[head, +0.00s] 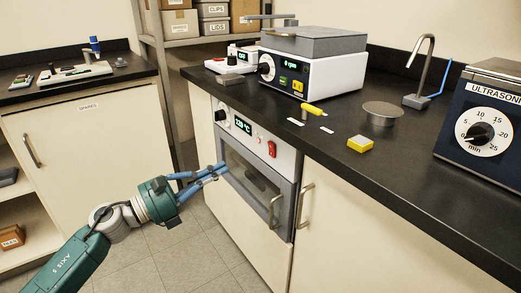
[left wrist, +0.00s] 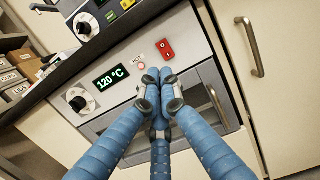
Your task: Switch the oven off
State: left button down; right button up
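The oven (head: 245,160) is built in under the black counter, with its door shut. Its panel has a black knob (head: 220,115), a display (head: 243,125) reading 120 °C, and a red rocker switch (head: 272,149). In the left wrist view the red switch (left wrist: 167,49) lies just beyond the fingertips, and a small light marked HOT (left wrist: 141,66) is beside them. I cannot tell the switch's position for sure. My left gripper (head: 224,168), with blue fingers, has its fingertips together and empty, in front of the panel's lower part. It also shows in the left wrist view (left wrist: 153,76). My right gripper is out of view.
The oven door handle (head: 274,211) and a cabinet handle (head: 304,203) stick out right of the gripper. The floor (head: 190,260) in front is clear.

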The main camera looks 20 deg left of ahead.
aim_at(269, 146)
pick_arm(q)
jog(key=p+x, duration=0.1)
jog(key=x, duration=1.1)
jog(key=shift+w+r, duration=0.1)
jog(key=shift+w+d, duration=0.35)
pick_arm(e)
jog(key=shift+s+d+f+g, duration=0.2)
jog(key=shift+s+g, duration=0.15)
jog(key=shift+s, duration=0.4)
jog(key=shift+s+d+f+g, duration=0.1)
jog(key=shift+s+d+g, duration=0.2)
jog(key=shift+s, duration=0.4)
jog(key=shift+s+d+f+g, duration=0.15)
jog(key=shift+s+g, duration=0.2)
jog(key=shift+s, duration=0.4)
